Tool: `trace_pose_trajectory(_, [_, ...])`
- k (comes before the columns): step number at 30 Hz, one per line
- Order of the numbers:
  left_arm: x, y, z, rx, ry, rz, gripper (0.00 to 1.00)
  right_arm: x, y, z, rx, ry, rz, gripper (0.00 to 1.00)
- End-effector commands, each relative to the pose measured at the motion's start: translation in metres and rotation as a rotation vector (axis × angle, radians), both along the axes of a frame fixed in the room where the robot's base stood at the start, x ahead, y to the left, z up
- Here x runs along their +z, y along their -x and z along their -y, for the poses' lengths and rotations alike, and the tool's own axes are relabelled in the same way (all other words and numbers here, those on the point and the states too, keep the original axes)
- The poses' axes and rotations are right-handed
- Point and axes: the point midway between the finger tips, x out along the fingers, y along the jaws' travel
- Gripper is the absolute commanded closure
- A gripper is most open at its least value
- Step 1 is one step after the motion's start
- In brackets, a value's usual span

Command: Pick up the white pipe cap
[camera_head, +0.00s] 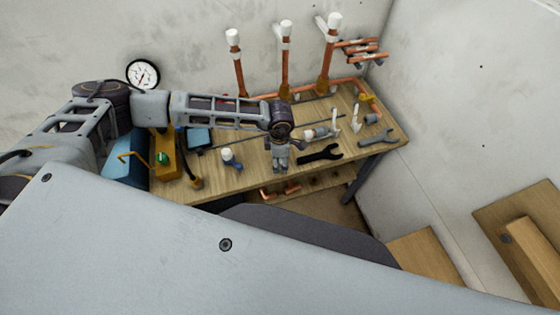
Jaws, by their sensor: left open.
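Several white caps show. Three upright copper pipes at the back each carry one: the left cap (232,36), the middle cap (286,27) and the right cap (334,21). Another small white piece (227,153) sits on a blue part on the workbench, left of my gripper. I cannot tell which one is the task's white pipe cap. My left gripper (280,167) is open, pointing down over the front middle of the bench. No object shows between its fingers. My right gripper is not in view.
The wooden workbench (222,183) holds a black wrench (320,154), a grey wrench (377,138), small white and grey parts (322,131) and a yellow block (164,155). A round gauge (143,74) is at the back wall. Horizontal copper pipes (362,50) are near the corner.

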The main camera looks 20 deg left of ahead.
Motion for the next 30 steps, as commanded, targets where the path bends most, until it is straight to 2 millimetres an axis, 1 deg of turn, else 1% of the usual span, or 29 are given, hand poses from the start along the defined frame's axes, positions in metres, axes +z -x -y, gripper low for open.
trace_pose_trajectory(4, [-0.0057,-0.0003,-0.0002,0.000,0.000,0.001,0.43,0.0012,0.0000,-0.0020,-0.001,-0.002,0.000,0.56])
trace_pose_trajectory(17, [-0.0061,-0.0001,-0.0003,0.000,0.000,0.000,0.43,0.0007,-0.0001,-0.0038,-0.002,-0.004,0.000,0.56])
trace_pose_trajectory(26, [-0.0060,-0.0001,-0.0003,0.000,0.000,0.000,0.81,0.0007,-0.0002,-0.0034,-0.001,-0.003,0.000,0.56])
trace_pose_trajectory(27, [-0.0060,-0.0001,-0.0003,0.000,0.000,0.000,0.83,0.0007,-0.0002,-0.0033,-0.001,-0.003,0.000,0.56])
trace_pose_trajectory(30, [-0.0059,-0.0002,-0.0004,0.000,0.000,0.000,0.83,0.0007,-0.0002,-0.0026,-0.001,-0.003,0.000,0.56])
